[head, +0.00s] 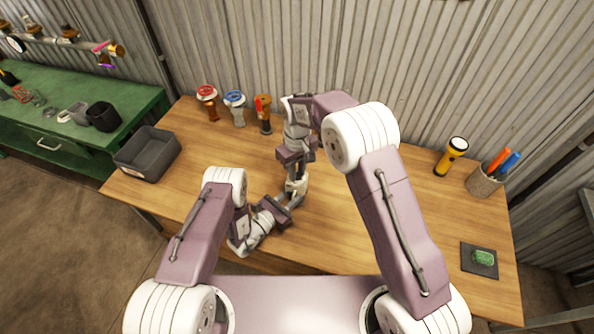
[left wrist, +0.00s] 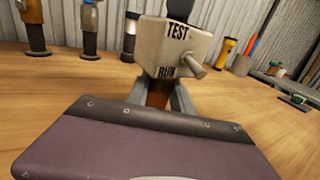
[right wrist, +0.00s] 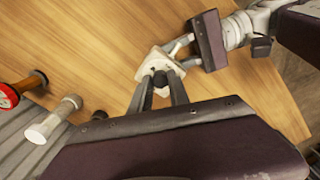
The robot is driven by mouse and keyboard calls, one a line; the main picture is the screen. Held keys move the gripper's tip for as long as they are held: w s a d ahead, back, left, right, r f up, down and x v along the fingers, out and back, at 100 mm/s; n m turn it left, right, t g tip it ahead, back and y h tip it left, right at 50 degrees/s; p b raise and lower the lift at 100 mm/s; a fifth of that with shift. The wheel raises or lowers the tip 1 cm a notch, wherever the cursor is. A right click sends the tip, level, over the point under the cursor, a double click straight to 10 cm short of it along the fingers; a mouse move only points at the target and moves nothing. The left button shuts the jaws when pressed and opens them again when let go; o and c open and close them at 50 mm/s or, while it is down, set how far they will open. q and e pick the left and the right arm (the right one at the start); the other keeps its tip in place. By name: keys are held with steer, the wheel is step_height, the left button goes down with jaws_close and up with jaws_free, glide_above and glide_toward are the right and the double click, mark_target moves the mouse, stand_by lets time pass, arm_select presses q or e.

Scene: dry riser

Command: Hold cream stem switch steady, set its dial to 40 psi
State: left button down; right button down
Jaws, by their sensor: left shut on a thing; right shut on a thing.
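The cream stem switch (head: 299,184) stands near the middle of the wooden table. In the left wrist view the cream switch (left wrist: 172,47) carries the words TEST and RUN, with a short peg at right and a brown stem below. My left gripper (head: 290,194) is shut on its lower part from the front; its fingers (right wrist: 176,52) also show in the right wrist view. My right gripper (head: 297,172) comes from above and is shut on the dark dial (right wrist: 160,78) on top of the switch. The dial's scale and setting cannot be read.
A grey bin (head: 148,154) is at left. A flashlight (head: 451,156), a pen cup (head: 483,182) and a dark mat (head: 478,270) are at right.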

steer(key=m, duration=0.7)
stand_by(0.6)
steer(key=c, duration=1.2)
jaws_free()
steer(key=shift+c, duration=0.2)
step_height(320, 180, up, 12)
